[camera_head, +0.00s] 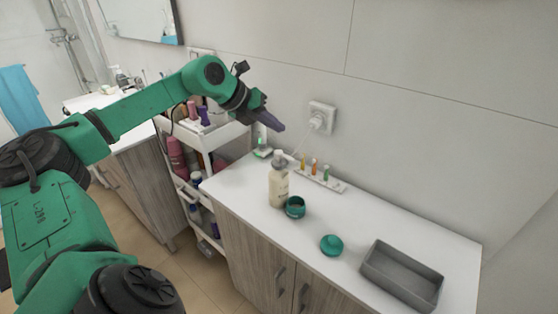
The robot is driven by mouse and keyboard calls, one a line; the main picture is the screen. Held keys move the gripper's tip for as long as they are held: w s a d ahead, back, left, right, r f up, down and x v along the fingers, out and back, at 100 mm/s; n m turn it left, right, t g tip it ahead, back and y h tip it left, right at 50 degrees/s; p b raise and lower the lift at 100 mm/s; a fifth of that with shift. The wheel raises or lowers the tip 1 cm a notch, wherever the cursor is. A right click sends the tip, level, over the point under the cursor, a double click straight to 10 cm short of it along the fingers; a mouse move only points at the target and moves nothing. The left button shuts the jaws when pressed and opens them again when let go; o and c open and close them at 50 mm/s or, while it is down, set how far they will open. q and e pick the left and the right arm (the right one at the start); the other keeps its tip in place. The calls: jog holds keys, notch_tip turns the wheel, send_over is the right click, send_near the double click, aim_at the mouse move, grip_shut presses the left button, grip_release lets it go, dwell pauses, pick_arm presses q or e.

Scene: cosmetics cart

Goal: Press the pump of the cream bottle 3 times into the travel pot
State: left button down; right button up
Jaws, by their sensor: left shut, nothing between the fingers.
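The cream bottle (278,186) stands upright on the white counter (244,195), with its pump head (280,159) on top. The travel pot (295,207) is a small teal open pot just to the right of the bottle's base. A teal round lid (331,245) lies on the counter further right. My left gripper (279,127) is shut and empty, above and behind the bottle's pump in the picture, apart from it. My right gripper is not in view.
A rack with several small coloured tubes (314,168) stands by the wall behind the bottle. A grey tray (402,274) sits at the counter's right. A white cart (190,148) with bottles is at the left. A plug (319,119) is in the wall socket.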

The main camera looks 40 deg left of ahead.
aim_at(281, 152)
pick_arm(q)
notch_tip(281, 152, down, 5)
jog(key=b, duration=0.3)
jog(key=shift+r, duration=0.2)
dwell(0.4)
dwell(1.1)
jog(key=shift+f+b, duration=0.35)
jog(key=shift+b, duration=0.15)
jog(key=shift+f+b, duration=0.85)
jog(key=shift+f, duration=0.05)
dwell(0.7)
jog(key=shift+r+p, duration=1.25)
jog(key=shift+r, duration=0.05)
